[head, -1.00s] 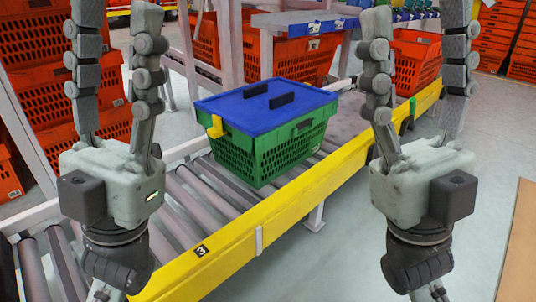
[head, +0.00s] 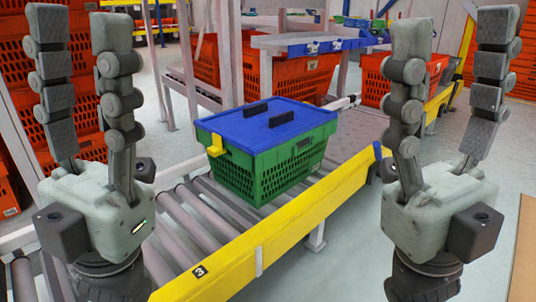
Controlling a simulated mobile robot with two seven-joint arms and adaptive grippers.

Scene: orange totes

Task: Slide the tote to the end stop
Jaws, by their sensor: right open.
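The green tote (head: 285,174) with a blue lid (head: 268,124) sits upright on the roller conveyor (head: 205,205), mid-picture. Two black handles are on the lid, and a yellow clip (head: 216,146) is at its left end. My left gripper (head: 78,20) is left of the tote, fingers pointing up and spread apart, holding nothing. My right gripper (head: 453,25) is right of the tote, also upright, open and empty. Neither gripper touches the tote.
A yellow side rail (head: 285,232) marked 3 runs along the conveyor's near side. Orange totes (head: 303,75) stand behind, with stacks at the left (head: 12,185) and far right. A grey frame post (head: 228,60) rises behind the tote. Rollers left of the tote are bare.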

